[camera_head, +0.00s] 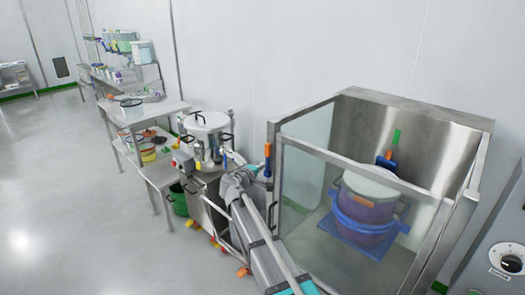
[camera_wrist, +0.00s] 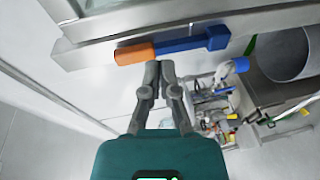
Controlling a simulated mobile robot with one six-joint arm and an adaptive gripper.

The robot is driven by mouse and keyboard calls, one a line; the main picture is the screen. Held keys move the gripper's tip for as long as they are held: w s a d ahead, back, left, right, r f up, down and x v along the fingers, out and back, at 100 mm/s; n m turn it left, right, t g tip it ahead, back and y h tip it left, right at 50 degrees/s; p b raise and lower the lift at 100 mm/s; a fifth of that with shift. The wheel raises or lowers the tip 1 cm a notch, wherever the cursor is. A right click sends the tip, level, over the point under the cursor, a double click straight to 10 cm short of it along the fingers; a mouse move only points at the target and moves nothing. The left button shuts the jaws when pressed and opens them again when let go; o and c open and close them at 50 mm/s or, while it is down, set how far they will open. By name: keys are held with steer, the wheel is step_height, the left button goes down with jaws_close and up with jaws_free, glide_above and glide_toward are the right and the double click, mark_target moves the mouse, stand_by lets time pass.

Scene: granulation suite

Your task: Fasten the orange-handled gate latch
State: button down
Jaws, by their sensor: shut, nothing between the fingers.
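The gate latch has an orange handle (camera_head: 267,150) and a blue bar, mounted at the left front post of the metal-framed enclosure (camera_head: 330,157). In the head view it stands upright, orange end up. In the wrist view, the orange handle (camera_wrist: 134,54) is at the left and the blue bar (camera_wrist: 190,44) runs right along a metal rail (camera_wrist: 85,52). My gripper (camera_wrist: 159,66) is shut and empty. Its fingertips appear close to where orange meets blue; I cannot tell if they touch. In the head view my arm partly hides the area left of the latch.
Inside the enclosure a purple drum with a blue band (camera_head: 364,232) stands on a blue base. A steel pot (camera_head: 207,130) on a cart is close left of my arm. A shelf table (camera_head: 145,112) stands farther left. The floor at left (camera_head: 60,190) is clear.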

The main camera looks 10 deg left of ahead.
mark_target(268, 161)
steer(key=w+a+r+n+t+y, duration=0.1)
steer(key=a+r+n+t, duration=0.1)
steer(key=a, duration=0.5)
steer(key=shift+w+r+n+y, duration=0.15)
steer(key=shift+r+n+y, duration=0.15)
steer(key=shift+w, duration=0.1)
steer(key=x, duration=1)
steer(key=shift+s+d+r, duration=0.15)
steer(key=shift+s+d, duration=1.2)
steer(key=shift+d, duration=0.15)
steer(key=shift+s+a, duration=0.2)
